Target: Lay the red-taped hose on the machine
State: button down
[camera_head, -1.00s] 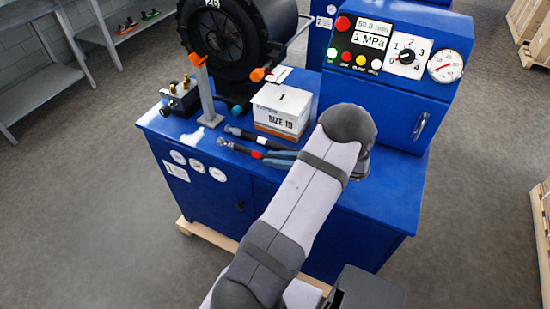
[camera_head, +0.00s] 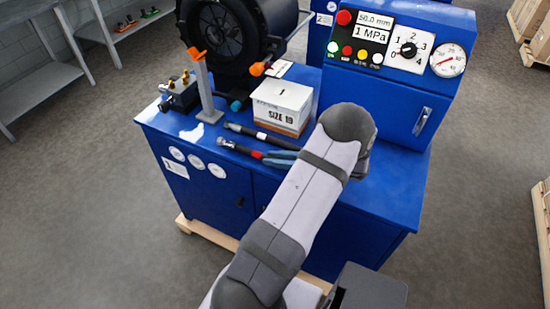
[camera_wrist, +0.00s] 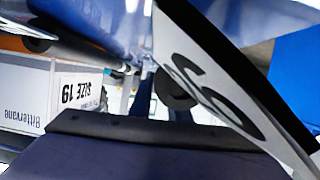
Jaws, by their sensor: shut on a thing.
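The red-taped hose (camera_head: 238,149) is a short black hose with a metal end fitting and a red band. It lies along or just above the front of the blue machine's top (camera_head: 400,190); I cannot tell whether it touches. My gripper (camera_head: 281,158) is at its right end, with blue fingers partly showing, shut on the hose. My own arm hides the rest of the gripper and the hose's far end. In the wrist view, a dark blue part fills the bottom and a white, black-edged surface with large marks is very close; the grip itself is unclear.
A second black hose (camera_head: 254,134) with a pale band lies just behind. A white SIZE 19 box (camera_head: 282,105) stands behind it and also shows in the wrist view (camera_wrist: 75,90). A grey post (camera_head: 205,92) and control cabinet (camera_head: 385,95) flank it. The top's front-left corner is free.

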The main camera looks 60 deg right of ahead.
jog(key=shift+f, duration=0.2)
jog(key=c, duration=1.6)
grip_release()
jog(key=shift+f, duration=0.1)
jog(key=shift+r+p, duration=2.7)
jog(key=shift+r, duration=0.4)
